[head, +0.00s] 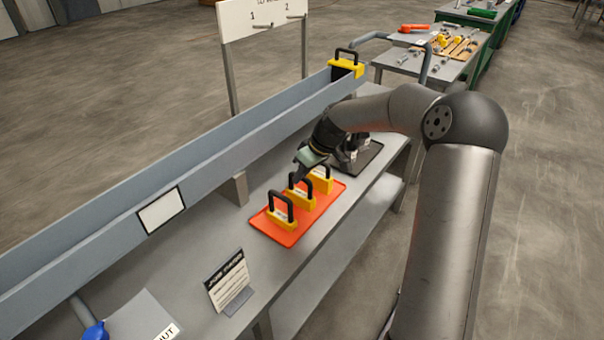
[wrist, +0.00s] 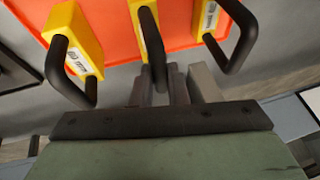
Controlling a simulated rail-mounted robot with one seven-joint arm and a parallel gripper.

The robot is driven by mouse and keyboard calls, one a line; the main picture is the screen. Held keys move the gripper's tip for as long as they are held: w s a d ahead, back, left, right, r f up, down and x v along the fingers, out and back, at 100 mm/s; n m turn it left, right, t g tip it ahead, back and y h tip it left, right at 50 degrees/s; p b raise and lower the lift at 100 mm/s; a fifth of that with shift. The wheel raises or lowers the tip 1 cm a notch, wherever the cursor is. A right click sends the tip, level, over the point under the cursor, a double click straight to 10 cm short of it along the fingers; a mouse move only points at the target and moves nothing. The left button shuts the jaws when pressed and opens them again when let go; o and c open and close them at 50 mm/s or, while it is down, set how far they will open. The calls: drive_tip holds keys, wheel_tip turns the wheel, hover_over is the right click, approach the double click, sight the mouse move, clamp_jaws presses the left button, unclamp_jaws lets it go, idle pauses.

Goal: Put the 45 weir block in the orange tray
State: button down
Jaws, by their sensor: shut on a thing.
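The orange tray (head: 258,226) lies on the grey bench. Three yellow weir blocks with black handles stand in it: a near one (head: 282,223), a middle one (head: 302,200) and a far one (head: 321,182). Their labels are too small to read. My gripper (head: 299,176) is shut on the handle of the middle block. The wrist view shows the middle block's handle (wrist: 153,45) running in between my fingers (wrist: 165,88). The other handles stand to either side, apart from the fingers. The orange tray also shows in the wrist view (wrist: 115,30).
A long grey trough (head: 190,165) runs along the bench's far side; another yellow block (head: 346,67) sits at its far end. A dark tray (head: 370,157) holding grey pieces is beyond my gripper. A sign (head: 228,282) stands in front of the orange tray.

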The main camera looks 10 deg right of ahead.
drive_tip(key=c, duration=1.4)
unclamp_jaws()
drive_tip(key=shift+c, duration=0.2)
drive_tip(key=v, duration=1.2)
drive_tip(key=s+a+f+m+g+h, duration=0.1)
drive_tip(key=s+a+h, duration=0.15)
drive_tip(key=s, duration=0.45)
drive_tip(key=s+a+f+m+g+h, duration=0.1)
drive_tip(key=s+a, duration=0.3)
drive_tip(key=s, duration=0.4)
drive_tip(key=s+f+m, duration=0.2)
drive_tip(key=s, duration=0.7)
drive_tip(key=s+f+m+h, duration=0.1)
drive_tip(key=s+f+m, duration=0.1)
drive_tip(key=s, duration=0.8)
drive_tip(key=shift+s+d+m, duration=0.3)
drive_tip(key=shift+s+m, duration=0.05)
drive_tip(key=shift+m, duration=0.25)
